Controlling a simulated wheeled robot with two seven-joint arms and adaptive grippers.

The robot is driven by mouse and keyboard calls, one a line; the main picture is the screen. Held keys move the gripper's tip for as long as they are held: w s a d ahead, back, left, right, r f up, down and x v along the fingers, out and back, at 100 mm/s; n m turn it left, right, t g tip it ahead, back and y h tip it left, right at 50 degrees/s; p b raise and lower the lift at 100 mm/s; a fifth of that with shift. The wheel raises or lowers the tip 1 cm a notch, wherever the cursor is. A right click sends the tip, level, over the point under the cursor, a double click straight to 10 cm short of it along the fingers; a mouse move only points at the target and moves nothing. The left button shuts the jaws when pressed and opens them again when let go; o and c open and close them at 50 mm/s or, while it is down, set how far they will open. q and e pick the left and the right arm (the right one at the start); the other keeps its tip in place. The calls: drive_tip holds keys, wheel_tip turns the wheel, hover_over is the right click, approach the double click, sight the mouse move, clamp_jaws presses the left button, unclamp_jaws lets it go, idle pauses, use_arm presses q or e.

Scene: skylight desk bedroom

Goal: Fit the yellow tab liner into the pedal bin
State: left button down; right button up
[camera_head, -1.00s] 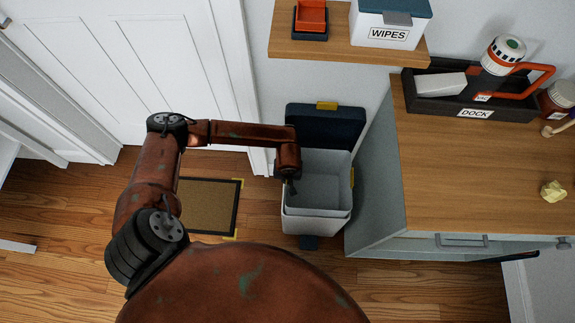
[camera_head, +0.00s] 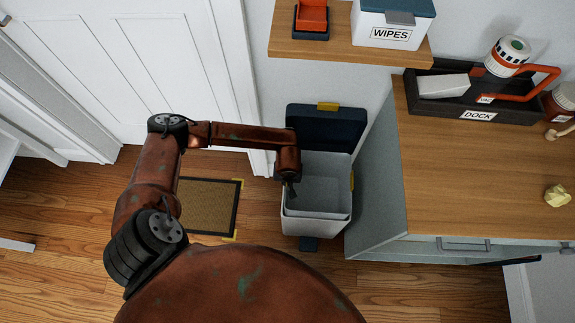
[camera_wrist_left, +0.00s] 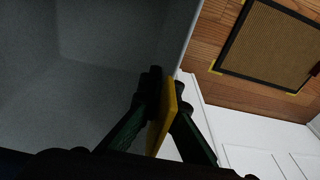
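The pedal bin (camera_head: 300,228) is pale and stands on the floor against the wall, with its dark lid (camera_head: 325,127) up. The grey liner (camera_head: 325,190) sits in the bin's mouth; I cannot tell whether it is fully down. A yellow tab (camera_head: 352,180) shows at its right side. My left gripper (camera_head: 291,188) is at the liner's left rim, partly hidden by my wrist. In the left wrist view, its dark fingers (camera_wrist_left: 164,95) close on both sides of a yellow tab (camera_wrist_left: 160,125) beside the liner's grey wall (camera_wrist_left: 110,45). My right gripper is not in view.
A cabinet with a wooden top (camera_head: 470,190) stands close to the bin's right. A shelf (camera_head: 345,50) with a wipes box (camera_head: 390,25) is above it. A doormat (camera_head: 208,207) lies on the floor to the left, before a white door (camera_head: 110,70).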

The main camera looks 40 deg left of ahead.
use_arm(q)
drive_tip(key=c, duration=2.7)
unclamp_jaws()
drive_tip(key=shift+f, duration=0.25)
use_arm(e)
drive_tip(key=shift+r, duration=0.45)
use_arm(q)
drive_tip(key=o, duration=0.6)
drive_tip(key=r, duration=0.8)
drive_tip(key=s+d+r, duration=0.1)
drive_tip(key=r, duration=0.3)
drive_tip(key=shift+f, duration=0.1)
